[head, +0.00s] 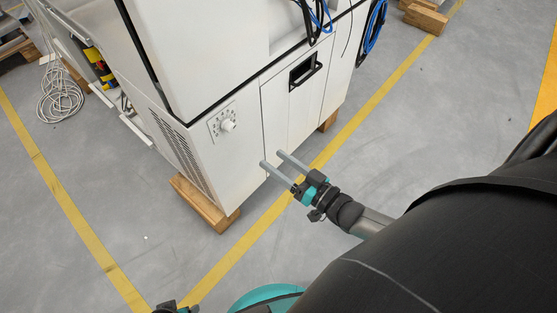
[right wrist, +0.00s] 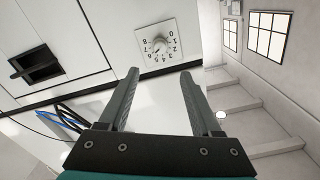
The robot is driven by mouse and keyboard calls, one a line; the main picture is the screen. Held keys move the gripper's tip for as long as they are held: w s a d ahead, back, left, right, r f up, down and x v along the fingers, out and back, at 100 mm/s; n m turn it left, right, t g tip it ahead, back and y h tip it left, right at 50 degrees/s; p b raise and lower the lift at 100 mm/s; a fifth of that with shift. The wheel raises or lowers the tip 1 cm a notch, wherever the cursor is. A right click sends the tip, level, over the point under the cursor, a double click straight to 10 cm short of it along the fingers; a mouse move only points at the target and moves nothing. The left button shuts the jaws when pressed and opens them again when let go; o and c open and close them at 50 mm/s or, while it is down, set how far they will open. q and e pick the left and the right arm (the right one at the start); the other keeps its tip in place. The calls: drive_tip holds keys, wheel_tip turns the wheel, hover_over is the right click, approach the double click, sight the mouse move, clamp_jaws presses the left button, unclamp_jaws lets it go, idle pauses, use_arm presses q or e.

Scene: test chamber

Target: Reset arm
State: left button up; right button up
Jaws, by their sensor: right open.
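My right gripper (head: 271,159) is open and empty, its two grey fingers parallel and apart. In the head view its fingers point up and left, in front of the lower part of a white cabinet (head: 294,115). In the right wrist view the open gripper (right wrist: 160,75) has nothing between its fingers. The cabinet's round dial (head: 227,125) shows to the upper left of the gripper. It also shows in the right wrist view as a numbered dial (right wrist: 159,46) beyond the fingertips. Whether a finger touches the cabinet, I cannot tell.
The cabinet rests on wooden blocks (head: 205,203) and has a black recessed handle (head: 305,72). Blue and black cables (head: 375,25) hang at its right. A coiled cable (head: 60,97) lies at the left. Grey floor with yellow lines (head: 237,255) is open in front.

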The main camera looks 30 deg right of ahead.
idle(0.4)
drive_tip(key=s+d+f+g+h+p, duration=0.2)
drive_tip(key=s+f+g+h, duration=0.15)
drive_tip(key=f, duration=0.45)
drive_tip(key=s+d+f+g+h+p, duration=0.2)
drive_tip(key=s+f+g, duration=0.25)
drive_tip(key=f, duration=0.35)
use_arm(q)
drive_tip(key=s+a+f+p, duration=0.3)
drive_tip(key=s+a+f, duration=0.3)
drive_tip(key=s, duration=0.4)
drive_tip(key=shift+a+f+y, duration=0.3)
drive_tip(key=shift+a+y, duration=0.1)
drive_tip(key=shift+a, duration=0.15)
use_arm(e)
drive_tip(key=s+f+n+g, duration=0.1)
drive_tip(key=s+f+g, duration=0.2)
drive_tip(key=s, duration=0.6)
drive_tip(key=s+f+n+g+h, duration=0.1)
drive_tip(key=s+f+g, duration=0.2)
drive_tip(key=s, duration=0.6)
drive_tip(key=shift+s+a+f+n+g, duration=0.2)
drive_tip(key=shift+s+f+n+g, duration=0.15)
drive_tip(key=shift+f, duration=0.55)
